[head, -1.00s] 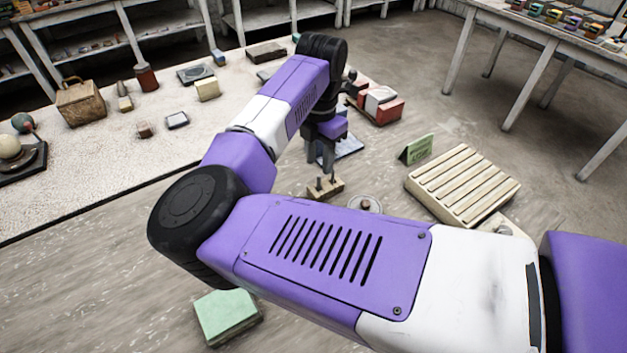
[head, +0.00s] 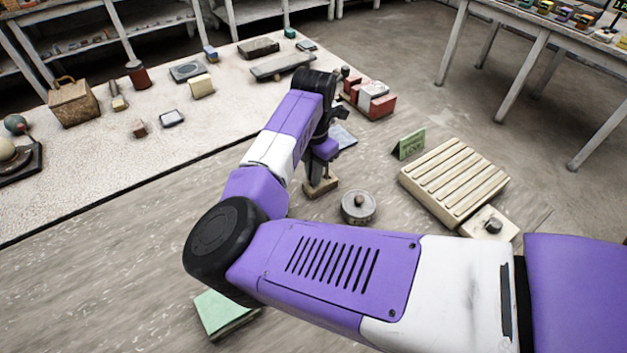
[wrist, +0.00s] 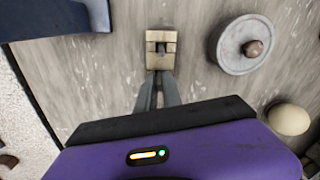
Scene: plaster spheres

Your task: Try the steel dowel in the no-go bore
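A small wooden block (head: 320,188) stands on the grey worktop below my gripper. It also shows in the wrist view (wrist: 161,37), with a small dark upright piece (wrist: 162,47) at its middle that may be the dowel. My gripper (head: 318,172) is low over the block in the head view, its tips largely hidden. In the wrist view its two fingers (wrist: 158,76) reach the block's near edge, close together with a narrow gap. Whether they grip anything is unclear. I cannot make out the no-go bore.
A round grey disc with a brown knob (head: 358,207) stands right of the block. A slotted cream rack (head: 455,180), a green sign (head: 409,145) and a plate with a dark knob (head: 490,223) are farther right. Red and white blocks (head: 370,98) stand behind. A green block (head: 222,312) lies nearer.

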